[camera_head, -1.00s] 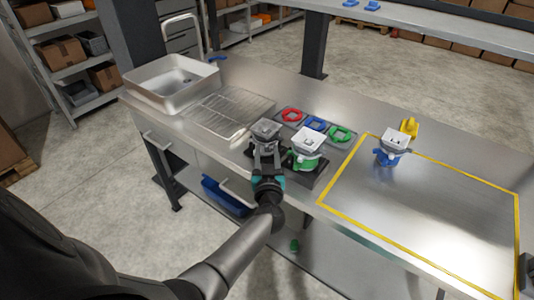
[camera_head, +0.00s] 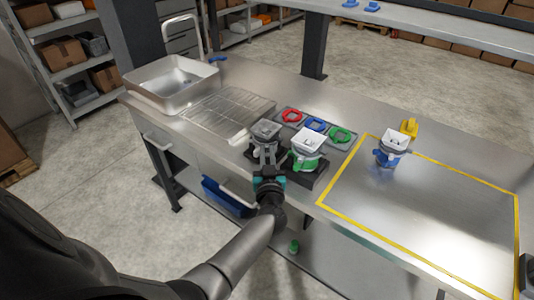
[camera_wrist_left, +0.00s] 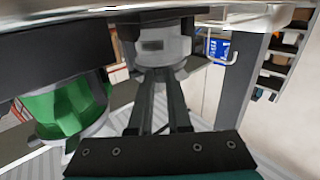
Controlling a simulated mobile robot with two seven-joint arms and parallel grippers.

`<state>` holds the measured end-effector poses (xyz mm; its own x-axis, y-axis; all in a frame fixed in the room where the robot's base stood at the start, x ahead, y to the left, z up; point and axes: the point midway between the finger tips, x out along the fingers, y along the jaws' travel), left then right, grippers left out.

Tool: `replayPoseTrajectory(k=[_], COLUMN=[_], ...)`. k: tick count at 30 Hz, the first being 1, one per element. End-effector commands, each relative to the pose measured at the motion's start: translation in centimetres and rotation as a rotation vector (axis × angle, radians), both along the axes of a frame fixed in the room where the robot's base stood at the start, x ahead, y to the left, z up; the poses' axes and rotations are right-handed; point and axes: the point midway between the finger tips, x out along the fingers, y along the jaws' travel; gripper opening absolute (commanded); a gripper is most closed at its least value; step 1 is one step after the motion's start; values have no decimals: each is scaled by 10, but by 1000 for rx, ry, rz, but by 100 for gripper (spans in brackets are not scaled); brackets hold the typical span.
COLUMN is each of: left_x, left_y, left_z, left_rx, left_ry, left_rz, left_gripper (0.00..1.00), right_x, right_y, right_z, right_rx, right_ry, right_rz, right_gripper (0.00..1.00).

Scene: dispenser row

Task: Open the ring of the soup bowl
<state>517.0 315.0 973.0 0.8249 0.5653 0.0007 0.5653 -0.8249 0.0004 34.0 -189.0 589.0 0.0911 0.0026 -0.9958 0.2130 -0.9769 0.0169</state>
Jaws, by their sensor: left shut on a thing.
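A grey dispenser (camera_head: 266,130) with a dark square top stands near the front edge of the steel table. My left gripper (camera_head: 265,150) reaches it from the front and is shut on its lower front part. In the left wrist view the two dark fingers run up to the pale grey body (camera_wrist_left: 163,47), and their tips hide the exact part held. I cannot tell which dispenser is the soup bowl, or whether a ring is open. My right gripper is not in view.
A green and white dispenser (camera_head: 308,150) stands close on the right; it also shows in the left wrist view (camera_wrist_left: 70,107). A blue and white dispenser (camera_head: 391,150) stands inside the yellow outline.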

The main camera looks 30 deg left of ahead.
Motion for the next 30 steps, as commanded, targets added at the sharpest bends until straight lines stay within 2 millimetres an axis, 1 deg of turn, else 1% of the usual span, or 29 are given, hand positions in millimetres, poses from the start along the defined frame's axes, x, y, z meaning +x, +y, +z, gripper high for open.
replayPoseTrajectory(k=[5,12,17,26,27,30], left_x=[6,13,14,14,14,14], left_y=[-8,-15,-17,-17,-17,-17], left_z=[0,-2,-1,-1,-1,-1], left_rx=[-7,-5,-2,-1,-2,-1], left_ry=[0,-1,1,2,2,2], left_rz=[92,230,265,267,266,266], left_gripper=[0,0,0,0,21,32], right_x=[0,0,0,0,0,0], right_y=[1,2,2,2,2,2], right_z=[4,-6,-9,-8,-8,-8], right_rx=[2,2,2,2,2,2], right_ry=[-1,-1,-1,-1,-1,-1], right_rz=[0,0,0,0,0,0], right_gripper=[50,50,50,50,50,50])
